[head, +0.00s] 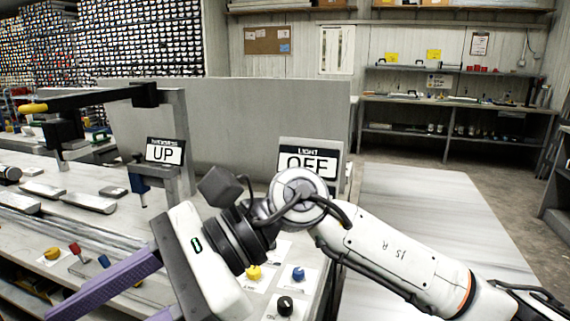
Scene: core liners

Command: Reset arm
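My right arm comes in from the lower right and reaches across the front of the bench. Its gripper (112,309) points down and left at the bottom of the head view, over the bench front. One purple finger shows along most of its length. Only a small part of the other shows at the bottom edge, with a gap between them, so the gripper looks open. I see nothing held between the fingers, though the tips are partly cut off. My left gripper is not in view.
A black lever arm with a yellow handle (33,108) stands at left, beside an "UP" sign (165,152). A "LIGHT OFF" sign (308,158) is behind my wrist. Yellow (254,272), blue (298,273) and black (285,305) knobs sit close to my gripper. A pale tabletop (425,205) at right is clear.

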